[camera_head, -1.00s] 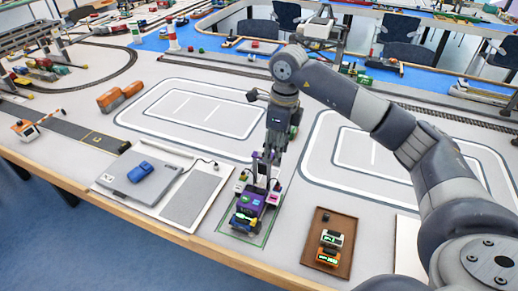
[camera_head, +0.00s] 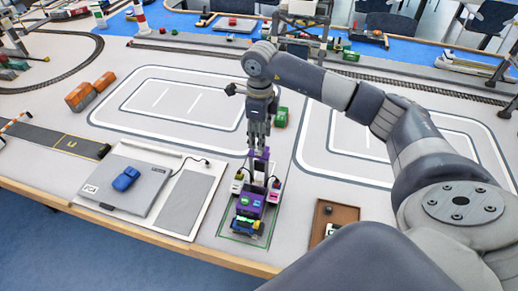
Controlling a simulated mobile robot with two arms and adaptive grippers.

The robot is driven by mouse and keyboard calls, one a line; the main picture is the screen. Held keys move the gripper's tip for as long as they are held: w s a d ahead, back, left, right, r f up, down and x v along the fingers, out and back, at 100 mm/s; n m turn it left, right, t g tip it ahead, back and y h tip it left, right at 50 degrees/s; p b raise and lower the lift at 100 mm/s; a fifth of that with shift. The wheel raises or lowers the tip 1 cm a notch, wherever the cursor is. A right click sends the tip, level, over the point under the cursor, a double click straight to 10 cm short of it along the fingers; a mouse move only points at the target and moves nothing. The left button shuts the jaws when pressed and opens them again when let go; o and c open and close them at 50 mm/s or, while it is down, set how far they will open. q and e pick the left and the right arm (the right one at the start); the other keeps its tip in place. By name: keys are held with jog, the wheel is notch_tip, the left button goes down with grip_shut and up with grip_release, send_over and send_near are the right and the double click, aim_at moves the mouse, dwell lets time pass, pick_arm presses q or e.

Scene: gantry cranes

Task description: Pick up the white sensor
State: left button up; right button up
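My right gripper (camera_head: 259,145) points down just above a purple wheeled model (camera_head: 250,203), which stands on a green-edged mat (camera_head: 232,236). Its fingers look close together. I cannot tell whether they touch the purple upright part below them or hold anything. A small white block (camera_head: 237,184) sits at the model's left side, and a white and pink one (camera_head: 274,193) at its right side. I cannot tell which of these is the white sensor. My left gripper is out of view.
A grey flat unit (camera_head: 150,205) with a blue block (camera_head: 126,179) lies left of the model. Orange wagons (camera_head: 90,92) stand farther left. A green item (camera_head: 281,117) stands just right of the gripper. The white oval track area behind is mostly clear.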

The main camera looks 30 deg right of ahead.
notch_tip(320, 180, down, 4)
jog(key=p, duration=0.2)
jog(key=shift+a+f+p, duration=0.15)
jog(key=shift+p, duration=0.25)
jog(key=shift+f, duration=0.45)
jog(key=shift+w, duration=0.1)
jog(key=shift+c, duration=0.2)
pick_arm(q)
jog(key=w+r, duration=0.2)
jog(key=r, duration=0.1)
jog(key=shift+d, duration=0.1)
pick_arm(e)
grip_shut()
